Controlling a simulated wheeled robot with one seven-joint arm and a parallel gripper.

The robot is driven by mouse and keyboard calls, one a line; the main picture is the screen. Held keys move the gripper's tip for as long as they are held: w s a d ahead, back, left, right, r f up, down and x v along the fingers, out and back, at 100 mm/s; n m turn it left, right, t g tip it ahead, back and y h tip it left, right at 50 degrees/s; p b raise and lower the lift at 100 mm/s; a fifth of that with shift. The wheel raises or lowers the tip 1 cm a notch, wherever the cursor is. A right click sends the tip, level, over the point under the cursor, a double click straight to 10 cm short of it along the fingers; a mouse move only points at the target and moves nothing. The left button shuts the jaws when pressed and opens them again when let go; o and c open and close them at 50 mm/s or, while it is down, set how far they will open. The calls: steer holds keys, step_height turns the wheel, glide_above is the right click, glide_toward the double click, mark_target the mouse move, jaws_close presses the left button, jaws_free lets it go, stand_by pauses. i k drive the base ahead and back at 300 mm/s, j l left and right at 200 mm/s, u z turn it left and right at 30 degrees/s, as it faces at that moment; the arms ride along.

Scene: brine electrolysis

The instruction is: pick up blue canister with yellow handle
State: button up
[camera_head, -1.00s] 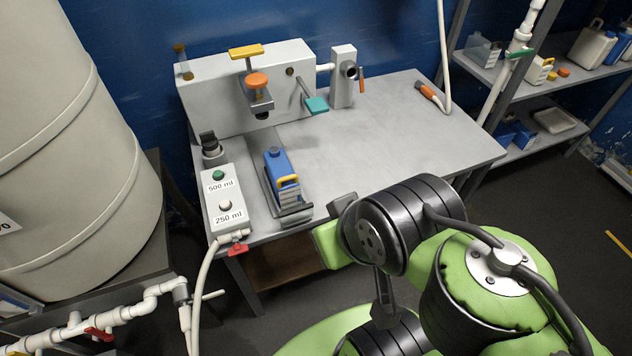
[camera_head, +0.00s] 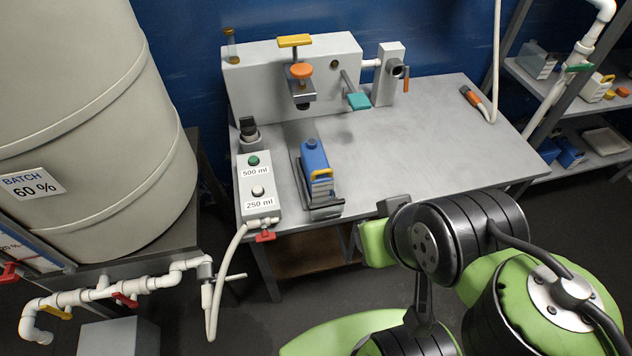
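The blue canister (camera_head: 314,158) with its yellow handle (camera_head: 321,174) stands upright in a dark grey cradle (camera_head: 325,209) near the front left of the grey workbench (camera_head: 420,150). It is beside the button box. My arm fills the lower right of the view. Its green and black links are right of and in front of the canister, apart from it. The fingers of my gripper cannot be made out.
The button box (camera_head: 257,185) labelled 500 ml and 250 ml stands left of the canister. A white machine (camera_head: 265,85) with an orange knob (camera_head: 301,71) and teal lever (camera_head: 358,101) stands behind. A large tank (camera_head: 90,120) and pipes (camera_head: 110,290) are at left. The bench's right half is mostly clear.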

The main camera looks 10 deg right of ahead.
mark_target(318, 175)
steer(key=i+l+u, duration=0.1)
steer(key=l+u, duration=0.15)
steer(key=u, duration=0.2)
steer(key=l+u, duration=0.3)
steer(key=u, duration=0.2)
steer(key=i+l+u, duration=0.1)
steer(key=l+u, duration=0.5)
steer(key=u, duration=0.3)
steer(key=k+l+u, duration=0.1)
steer(key=l+u, duration=0.2)
steer(key=u, duration=0.2)
